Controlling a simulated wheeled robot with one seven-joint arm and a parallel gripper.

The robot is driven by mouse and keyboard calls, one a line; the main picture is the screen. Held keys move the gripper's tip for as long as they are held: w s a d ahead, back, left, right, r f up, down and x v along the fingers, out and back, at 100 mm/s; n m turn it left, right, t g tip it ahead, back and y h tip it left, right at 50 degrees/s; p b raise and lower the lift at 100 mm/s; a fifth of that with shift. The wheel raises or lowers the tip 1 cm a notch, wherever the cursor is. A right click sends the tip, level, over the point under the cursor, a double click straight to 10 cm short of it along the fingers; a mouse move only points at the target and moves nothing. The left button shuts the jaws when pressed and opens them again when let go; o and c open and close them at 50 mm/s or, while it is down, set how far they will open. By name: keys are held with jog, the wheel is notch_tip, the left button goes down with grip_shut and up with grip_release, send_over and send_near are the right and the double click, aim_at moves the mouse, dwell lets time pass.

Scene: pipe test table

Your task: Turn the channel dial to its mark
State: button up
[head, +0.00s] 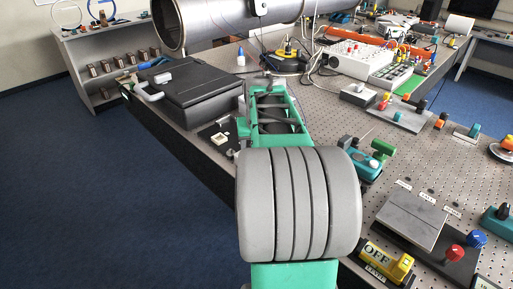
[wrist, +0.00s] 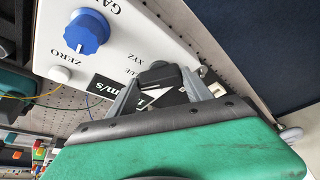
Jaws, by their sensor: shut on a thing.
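In the wrist view, a black dial (wrist: 156,73) sits at the edge of a white panel (wrist: 130,35), near the letters XYZ; it looks like the channel dial. My gripper (wrist: 162,82) has its two grey fingers on either side of this dial and is shut on it. The dial's mark and pointer are too hidden to read. A black label reading m/s lies beside the left finger. In the head view my own arm covers the gripper and the dial.
A blue knob (wrist: 88,31) and a white ZERO button (wrist: 61,75) are on the same panel. In the head view a black case (head: 195,92) lies left of my arm, and a large metal pipe (head: 215,22) stands behind. An OFF lever box (head: 385,262) is front right.

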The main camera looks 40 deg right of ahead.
jog(key=shift+m, duration=0.3)
jog(key=o, duration=1.4)
jog(key=shift+c, duration=0.2)
jog(key=v, duration=0.7)
jog(key=shift+a+r+b, duration=0.2)
jog(key=shift+r+b, duration=0.1)
jog(key=shift+r, duration=0.05)
jog(key=shift+s, duration=0.1)
